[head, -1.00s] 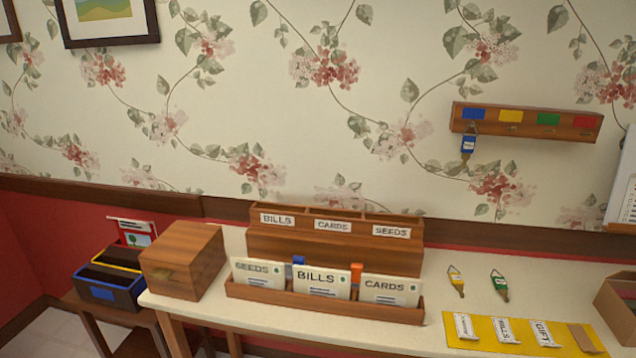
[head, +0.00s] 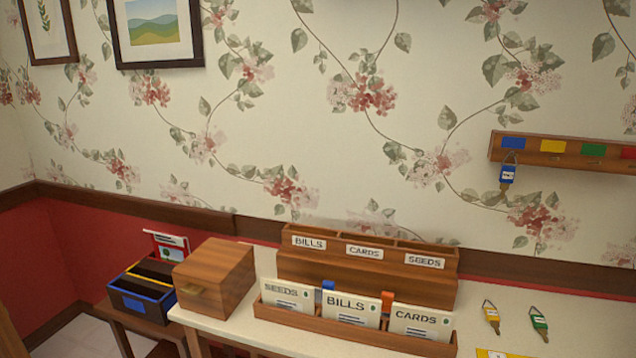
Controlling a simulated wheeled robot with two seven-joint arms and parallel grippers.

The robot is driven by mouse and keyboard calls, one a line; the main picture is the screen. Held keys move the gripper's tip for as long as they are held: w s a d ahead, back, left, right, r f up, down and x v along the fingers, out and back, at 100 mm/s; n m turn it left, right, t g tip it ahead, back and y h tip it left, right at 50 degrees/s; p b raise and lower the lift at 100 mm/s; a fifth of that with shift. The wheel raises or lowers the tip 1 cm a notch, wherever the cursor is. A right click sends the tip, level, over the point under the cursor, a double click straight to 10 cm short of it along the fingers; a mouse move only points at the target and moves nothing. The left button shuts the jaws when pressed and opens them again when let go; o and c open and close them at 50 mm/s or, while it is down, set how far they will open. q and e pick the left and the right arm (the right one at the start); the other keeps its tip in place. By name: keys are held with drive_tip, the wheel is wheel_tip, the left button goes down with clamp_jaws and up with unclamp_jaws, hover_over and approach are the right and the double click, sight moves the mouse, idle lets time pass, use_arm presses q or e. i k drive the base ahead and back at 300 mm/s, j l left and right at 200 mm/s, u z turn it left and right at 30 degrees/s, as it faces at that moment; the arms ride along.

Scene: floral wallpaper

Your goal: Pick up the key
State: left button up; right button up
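A key with a yellow tag (head: 491,314) and a key with a green tag (head: 539,322) lie on the white table (head: 225,330) at the right. A key with a blue tag (head: 507,175) hangs from the wooden key rack (head: 560,153) on the wall, under its blue label. The rack also has yellow, green and red labels; the red one is partly cut off by the right edge. Neither gripper shows in the head view.
A wooden sorter (head: 366,283) labelled BILLS, CARDS and SEEDS stands behind a tray (head: 350,333) of envelopes. A wooden box (head: 215,277) stands left of them. A dark bin (head: 143,303) with dividers sits lower at the left. A yellow mat (head: 482,353) shows at the bottom edge.

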sight(539, 321)
drive_tip(key=z, duration=1.35)
